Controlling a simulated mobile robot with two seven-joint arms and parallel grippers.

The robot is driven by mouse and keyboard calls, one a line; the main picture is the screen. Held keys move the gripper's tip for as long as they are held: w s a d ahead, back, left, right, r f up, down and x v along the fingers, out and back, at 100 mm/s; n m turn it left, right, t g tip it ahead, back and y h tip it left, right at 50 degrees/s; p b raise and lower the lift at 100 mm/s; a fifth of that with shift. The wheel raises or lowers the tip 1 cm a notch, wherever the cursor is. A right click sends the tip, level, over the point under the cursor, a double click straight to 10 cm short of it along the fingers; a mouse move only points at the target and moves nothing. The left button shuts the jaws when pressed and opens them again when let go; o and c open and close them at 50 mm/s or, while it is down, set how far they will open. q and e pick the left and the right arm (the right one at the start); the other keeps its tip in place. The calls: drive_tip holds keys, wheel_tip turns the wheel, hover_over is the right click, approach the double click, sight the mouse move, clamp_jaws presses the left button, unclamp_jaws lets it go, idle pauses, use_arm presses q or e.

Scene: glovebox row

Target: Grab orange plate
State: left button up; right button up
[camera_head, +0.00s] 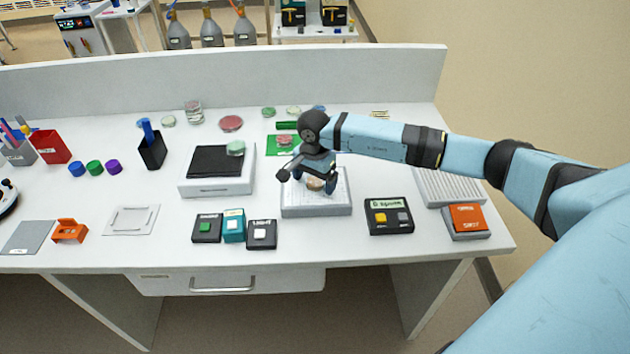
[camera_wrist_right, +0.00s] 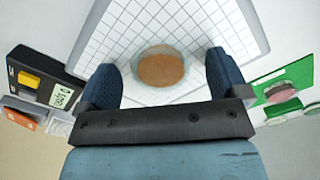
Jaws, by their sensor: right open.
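The orange plate (camera_wrist_right: 160,68) is a small round dish with orange content, lying on a white grid-marked pad (camera_wrist_right: 205,22). In the head view the orange plate (camera_head: 314,184) is partly covered by my right gripper (camera_head: 311,182), which is over the pad (camera_head: 318,210). In the right wrist view my right gripper (camera_wrist_right: 163,72) is open, with one blue finger on each side of the dish. A gap shows between the dish and each finger; I cannot tell the height left above it. My left gripper is not in view.
Behind the pad lies a green mat (camera_head: 272,147) with a dish on it. A white device with a black top (camera_head: 217,162) stands left of the pad. A black button box (camera_head: 388,215) is to the right, and several small button boxes (camera_head: 234,226) are front left.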

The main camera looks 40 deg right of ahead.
drive_tip(key=shift+f, duration=0.2)
drive_tip(key=c, duration=1.1)
drive_tip(key=shift+r, duration=0.1)
